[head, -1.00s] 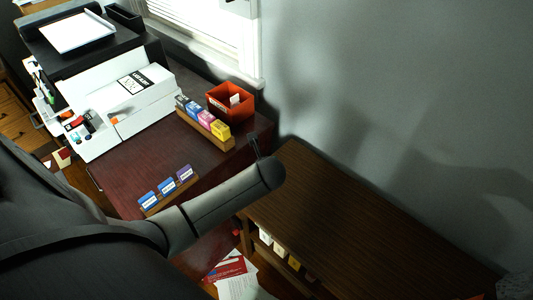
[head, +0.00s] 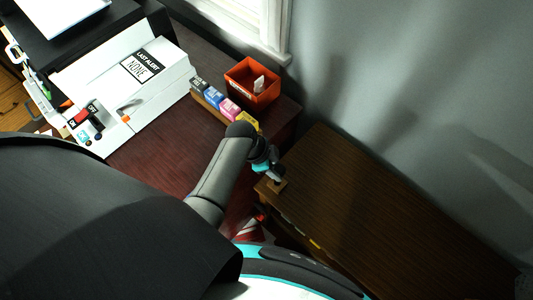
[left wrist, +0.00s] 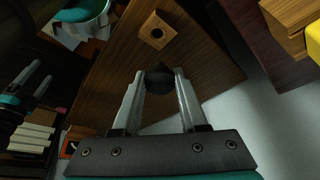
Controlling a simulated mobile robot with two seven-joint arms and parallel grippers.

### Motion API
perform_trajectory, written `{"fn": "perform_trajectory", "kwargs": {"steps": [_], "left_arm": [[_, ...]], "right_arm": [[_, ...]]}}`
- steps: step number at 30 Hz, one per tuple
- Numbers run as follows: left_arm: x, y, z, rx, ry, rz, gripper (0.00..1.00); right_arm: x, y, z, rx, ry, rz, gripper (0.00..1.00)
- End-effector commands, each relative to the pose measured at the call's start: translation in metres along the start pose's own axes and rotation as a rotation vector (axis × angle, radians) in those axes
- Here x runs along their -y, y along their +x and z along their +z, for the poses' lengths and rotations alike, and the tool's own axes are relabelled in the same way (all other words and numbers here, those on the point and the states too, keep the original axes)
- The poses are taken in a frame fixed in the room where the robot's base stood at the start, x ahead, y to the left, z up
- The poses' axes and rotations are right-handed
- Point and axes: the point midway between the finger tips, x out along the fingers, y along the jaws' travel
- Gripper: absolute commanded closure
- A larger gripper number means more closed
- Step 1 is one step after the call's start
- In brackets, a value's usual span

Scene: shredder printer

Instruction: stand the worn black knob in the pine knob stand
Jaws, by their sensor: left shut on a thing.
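The worn black knob (left wrist: 160,79) is held between the fingertips of my left gripper (left wrist: 160,76) in the left wrist view. The pine knob stand (left wrist: 157,30), a small square wooden block with a dark round hole, sits on the brown table just beyond the knob. The knob is apart from the stand in that view. In the head view my left gripper (head: 274,170) is close to the stand (head: 279,186) at the table's near left corner; the knob cannot be made out there. My right gripper (left wrist: 32,84) shows at the left wrist view's left edge, its fingers apart and empty.
The brown wooden table (head: 365,200) is mostly bare, with the wall behind it. A dark red desk (head: 165,160) adjoins it, carrying a red-orange box (head: 252,84), a row of coloured cartridges (head: 222,101) and a white machine (head: 135,85).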

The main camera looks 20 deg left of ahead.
Motion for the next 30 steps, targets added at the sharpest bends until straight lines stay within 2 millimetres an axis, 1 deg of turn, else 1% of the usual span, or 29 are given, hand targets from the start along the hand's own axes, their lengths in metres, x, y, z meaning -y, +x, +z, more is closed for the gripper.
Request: {"fn": "perform_trajectory", "kwargs": {"steps": [7,14,30], "left_arm": [[0.001,0.0,0.0,0.001,0.002,-0.001,1.0],[0.001,-0.003,-0.001,0.001,0.004,0.001,1.0],[0.001,0.044,0.018,0.0,0.004,0.001,1.0]], "right_arm": [[-0.002,0.0,0.008,0.012,0.001,0.003,0.23],[-0.003,-0.007,0.007,0.013,0.001,0.004,0.23],[-0.003,0.036,0.007,0.006,0.0,0.005,0.23]]}}
